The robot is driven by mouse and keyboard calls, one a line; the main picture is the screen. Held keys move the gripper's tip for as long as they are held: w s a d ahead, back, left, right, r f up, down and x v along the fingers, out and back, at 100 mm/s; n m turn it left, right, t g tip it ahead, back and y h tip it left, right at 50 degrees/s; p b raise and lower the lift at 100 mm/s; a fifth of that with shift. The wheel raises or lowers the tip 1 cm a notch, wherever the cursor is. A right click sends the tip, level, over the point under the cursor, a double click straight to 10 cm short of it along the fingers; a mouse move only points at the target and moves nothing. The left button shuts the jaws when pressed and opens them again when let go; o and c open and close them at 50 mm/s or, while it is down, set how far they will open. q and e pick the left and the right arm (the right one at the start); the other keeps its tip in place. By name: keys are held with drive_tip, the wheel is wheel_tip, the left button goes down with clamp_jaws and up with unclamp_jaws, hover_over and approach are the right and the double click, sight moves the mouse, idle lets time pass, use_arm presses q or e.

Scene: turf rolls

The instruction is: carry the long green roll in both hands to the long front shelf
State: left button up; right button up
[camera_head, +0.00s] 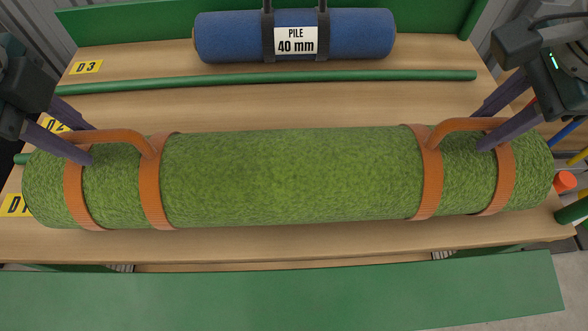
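The long green roll (290,175) lies crosswise in front of me, with two orange straps near each end and an orange loop handle joining each pair. My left gripper (88,145) has its purple fingers on either side of the left handle (125,137) and appears shut on it. My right gripper (484,132) appears shut on the right handle (455,127) in the same way. The roll looks about level above the wooden deck; whether it touches the deck cannot be told. The long green front shelf (290,295) runs along the bottom of the view.
A short blue roll (350,35) marked "PILE 40 mm" lies at the back. A green rail (280,82) crosses the wooden deck (290,105) behind the green roll. Yellow lane labels are at left. Coloured rods and an orange-topped object (565,180) stand close to the roll's right end.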

use_arm(q)
clamp_jaws()
use_arm(e)
clamp_jaws()
use_arm(q)
drive_tip(key=shift+w+r, duration=0.1)
use_arm(e)
drive_tip(key=shift+r, duration=0.1)
idle(0.5)
